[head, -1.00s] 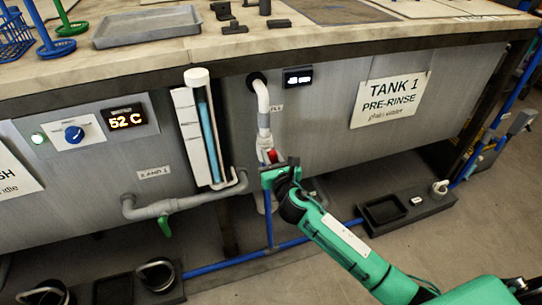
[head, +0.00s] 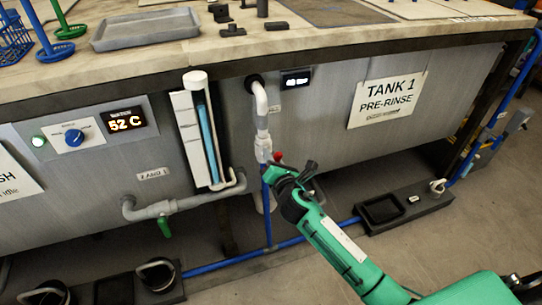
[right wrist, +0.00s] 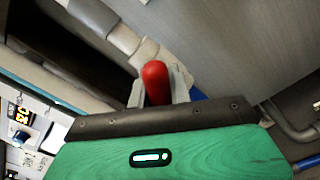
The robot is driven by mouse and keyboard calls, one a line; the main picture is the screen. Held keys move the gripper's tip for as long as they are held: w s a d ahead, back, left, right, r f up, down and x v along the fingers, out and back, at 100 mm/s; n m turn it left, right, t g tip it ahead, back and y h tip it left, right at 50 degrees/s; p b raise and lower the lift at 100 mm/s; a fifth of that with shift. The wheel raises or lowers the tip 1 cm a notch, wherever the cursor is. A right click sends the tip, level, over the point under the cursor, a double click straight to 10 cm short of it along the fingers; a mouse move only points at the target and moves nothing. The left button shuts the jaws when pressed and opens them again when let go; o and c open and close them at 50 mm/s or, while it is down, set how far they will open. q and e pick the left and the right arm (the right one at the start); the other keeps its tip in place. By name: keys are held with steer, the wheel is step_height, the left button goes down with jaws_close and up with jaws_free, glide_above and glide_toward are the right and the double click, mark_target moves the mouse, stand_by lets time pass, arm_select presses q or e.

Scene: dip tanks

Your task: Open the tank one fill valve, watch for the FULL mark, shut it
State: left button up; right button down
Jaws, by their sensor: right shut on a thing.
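The fill pipe (head: 262,125) comes out of the tank one wall and runs down to a valve with a red handle (head: 278,156). My right gripper (head: 283,168) is at this valve, shut on the red handle, which shows between the fingers in the right wrist view (right wrist: 155,82). The TANK 1 PRE-RINSE sign (head: 388,98) hangs to the right. A level tube (head: 207,130) with a blue column stands to the left of the pipe; I cannot make out a FULL mark on it. A small lit display (head: 296,80) sits beside the pipe top, its text unreadable. My left gripper is out of view.
A control panel (head: 78,135) with a blue knob and a 52 C readout (head: 123,122) is at left. A grey drain pipe with a green handle (head: 164,227) is below. Blue pipe (head: 225,262) runs along the floor. A dark tray (head: 383,211) sits at lower right.

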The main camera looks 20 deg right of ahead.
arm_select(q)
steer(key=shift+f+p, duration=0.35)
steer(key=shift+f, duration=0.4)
arm_select(e)
steer(key=m, duration=0.3)
steer(key=f+m, duration=0.1)
steer(key=m, duration=0.6)
steer(key=shift+d+f, duration=0.15)
steer(key=shift+d, duration=0.15)
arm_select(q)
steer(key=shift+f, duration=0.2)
arm_select(e)
steer(key=shift+m, duration=0.4)
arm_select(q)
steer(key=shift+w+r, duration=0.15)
arm_select(e)
steer(key=c, duration=1.3)
jaws_free()
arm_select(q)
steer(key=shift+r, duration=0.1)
